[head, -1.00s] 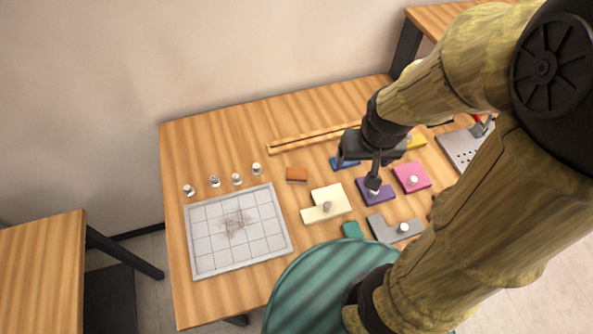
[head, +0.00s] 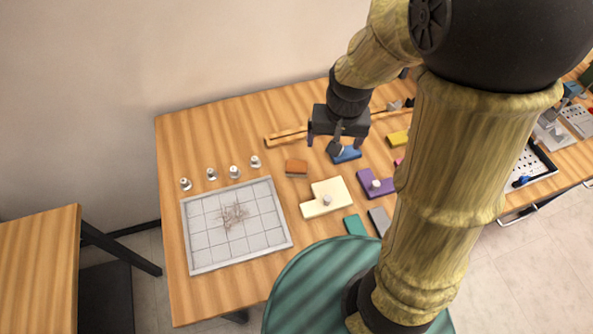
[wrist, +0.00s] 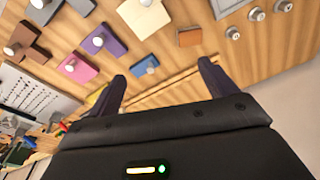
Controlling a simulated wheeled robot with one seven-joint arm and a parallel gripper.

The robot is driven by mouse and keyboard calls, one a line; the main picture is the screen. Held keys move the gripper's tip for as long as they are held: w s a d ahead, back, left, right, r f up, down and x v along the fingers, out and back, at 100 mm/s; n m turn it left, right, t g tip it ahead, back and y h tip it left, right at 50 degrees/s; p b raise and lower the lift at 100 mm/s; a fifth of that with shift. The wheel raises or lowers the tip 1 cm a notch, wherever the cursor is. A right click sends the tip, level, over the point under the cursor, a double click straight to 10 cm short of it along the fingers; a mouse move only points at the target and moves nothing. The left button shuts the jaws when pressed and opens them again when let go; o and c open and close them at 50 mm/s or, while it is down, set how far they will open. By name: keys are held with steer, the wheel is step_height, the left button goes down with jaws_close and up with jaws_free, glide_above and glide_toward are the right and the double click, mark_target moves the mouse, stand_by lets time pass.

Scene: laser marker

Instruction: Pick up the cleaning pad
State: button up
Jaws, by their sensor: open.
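The small orange-brown block (head: 296,168), which looks like the cleaning pad, lies flat on the wooden table right of the gridded white tray. In the wrist view the pad (wrist: 190,37) is above and right of the middle, beyond my fingertips. My gripper (head: 336,143) is open and empty above the table, right of the pad and apart from it. In the wrist view my gripper (wrist: 161,72) has its fingers wide apart, with a blue piece (wrist: 145,66) showing between them.
The gridded tray (head: 188,240) has a dark smudge. Several small metal knobs (head: 234,171) stand behind it. Knobbed cream (head: 325,195) and purple (head: 377,183) pieces lie nearby. A wooden rail (head: 285,138) runs behind the pad. My arm hides part of the table's right side.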

steer(key=w+a+f+b, duration=0.2)
steer(key=w+a+f, duration=0.1)
steer(key=a, duration=0.5)
steer(key=shift+w+a+f+m+h, duration=0.3)
steer(key=shift+w+f, duration=0.1)
steer(key=shift+w, duration=0.3)
steer(key=shift+f, duration=0.1)
steer(key=b, duration=0.1)
glide_above(297, 166)
steer(key=s, duration=0.1)
step_height(297, 166, down, 12)
steer(key=shift+s+a+r, duration=0.1)
steer(key=f, duration=0.2)
steer(key=w+f, duration=0.1)
steer(key=f, duration=0.2)
steer(key=shift+w+f, duration=0.1)
steer(key=shift+f, duration=0.05)
